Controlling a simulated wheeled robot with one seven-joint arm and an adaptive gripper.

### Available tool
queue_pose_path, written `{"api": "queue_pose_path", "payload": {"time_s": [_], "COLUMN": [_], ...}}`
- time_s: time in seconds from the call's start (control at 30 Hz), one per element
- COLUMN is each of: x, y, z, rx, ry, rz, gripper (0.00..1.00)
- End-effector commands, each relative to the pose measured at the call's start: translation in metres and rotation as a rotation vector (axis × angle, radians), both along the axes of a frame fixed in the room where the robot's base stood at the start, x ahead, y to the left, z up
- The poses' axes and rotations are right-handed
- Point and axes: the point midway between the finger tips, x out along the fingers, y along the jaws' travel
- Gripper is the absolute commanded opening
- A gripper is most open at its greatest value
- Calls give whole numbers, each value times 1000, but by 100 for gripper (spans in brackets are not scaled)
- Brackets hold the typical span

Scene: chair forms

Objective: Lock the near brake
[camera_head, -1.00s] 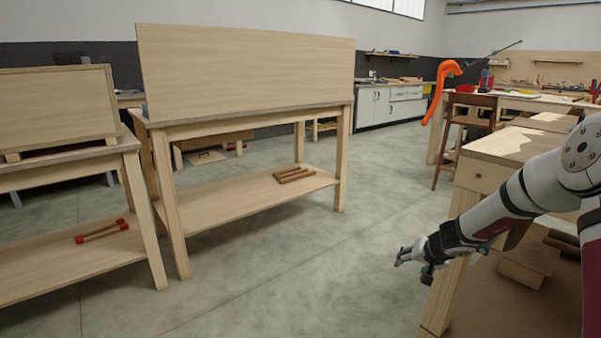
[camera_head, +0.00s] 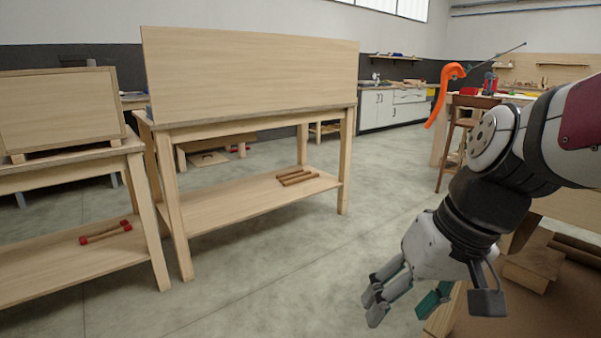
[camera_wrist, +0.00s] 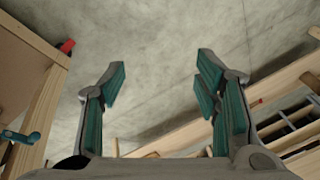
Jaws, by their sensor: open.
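My gripper (camera_head: 404,298) hangs over open floor at the lower right of the head view, fingers pointing down. In the wrist view my gripper (camera_wrist: 161,78) is open, with nothing between its teal-padded fingers. A small teal lever-like part (camera_wrist: 18,137) sits on a wooden post at the left edge of the wrist view, apart from the fingers. I cannot tell whether it is the near brake or how it is set. No brake can be clearly made out in the head view.
A workbench with an upright panel (camera_head: 250,72) stands ahead, with wooden rods (camera_head: 298,177) on its lower shelf. A second bench (camera_head: 70,163) is at left, with a red-ended bar (camera_head: 105,232). Wooden furniture lies close behind my arm at right. The concrete floor (camera_head: 290,255) between is clear.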

Motion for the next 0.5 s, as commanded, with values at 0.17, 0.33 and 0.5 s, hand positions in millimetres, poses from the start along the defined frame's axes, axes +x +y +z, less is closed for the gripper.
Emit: {"api": "queue_pose_path", "payload": {"time_s": [0.17, 0.33, 0.5], "x": [-83, -137, -178], "y": [-15, -32, -48], "z": [2, -2, -8], "rx": [-89, -158, -217], "ry": [91, 153, 196], "rz": [-29, -71, -115], "gripper": [57, 57, 57]}}
